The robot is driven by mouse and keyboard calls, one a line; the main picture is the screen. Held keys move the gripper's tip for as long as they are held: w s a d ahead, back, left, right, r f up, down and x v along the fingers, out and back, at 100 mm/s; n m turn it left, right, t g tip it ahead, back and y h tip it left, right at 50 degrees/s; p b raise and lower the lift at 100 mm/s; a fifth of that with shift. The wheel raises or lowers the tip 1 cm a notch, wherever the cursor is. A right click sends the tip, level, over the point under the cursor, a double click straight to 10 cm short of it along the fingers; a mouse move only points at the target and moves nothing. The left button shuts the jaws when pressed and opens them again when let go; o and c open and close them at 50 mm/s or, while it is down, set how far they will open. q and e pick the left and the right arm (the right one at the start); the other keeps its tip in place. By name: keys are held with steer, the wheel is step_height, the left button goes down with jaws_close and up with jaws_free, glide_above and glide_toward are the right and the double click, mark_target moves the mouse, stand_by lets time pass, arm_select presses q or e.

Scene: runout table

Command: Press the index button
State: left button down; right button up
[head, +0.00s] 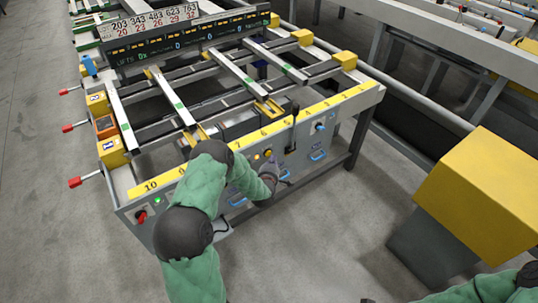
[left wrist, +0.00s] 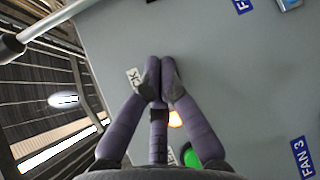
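My left gripper (head: 281,179) is at the front panel (head: 321,146) of the runout table, its arm reaching across the panel. In the left wrist view its fingers (left wrist: 160,72) are drawn together with nothing between them, in front of the grey panel face. I cannot tell whether the tips touch it. An orange lit button (left wrist: 175,118) and a green button (left wrist: 190,155) show beside the fingers, partly covered. A label ending in "CK" (left wrist: 134,77) is left of the tips. No label reading "index" is legible. Of my right arm, only part shows at the bottom right.
A yellow-topped box (head: 485,190) stands on the right. A black lever (head: 293,119) rises from the panel. Red-tipped handles (head: 75,182) stick out on the table's left. Open floor lies in front.

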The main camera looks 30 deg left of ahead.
arm_select(q)
steer(key=shift+a, duration=0.1)
steer(key=shift+w+a+b, duration=0.2)
steer(key=shift+a+b, duration=0.1)
steer(key=shift+b, duration=0.05)
steer(key=shift+w+a+b, duration=0.2)
steer(key=shift+a+b, duration=0.1)
steer(key=shift+a, duration=0.2)
stand_by(1.0)
steer(key=shift+d, duration=0.1)
steer(key=shift+s+d, duration=0.4)
steer(key=shift+d, duration=0.45)
steer(key=d, duration=0.1)
steer(key=s+d, duration=0.1)
steer(key=d, duration=0.1)
steer(key=s+d, duration=0.1)
steer(key=shift+d+p, duration=0.2)
steer(key=shift+p, duration=0.15)
stand_by(0.6)
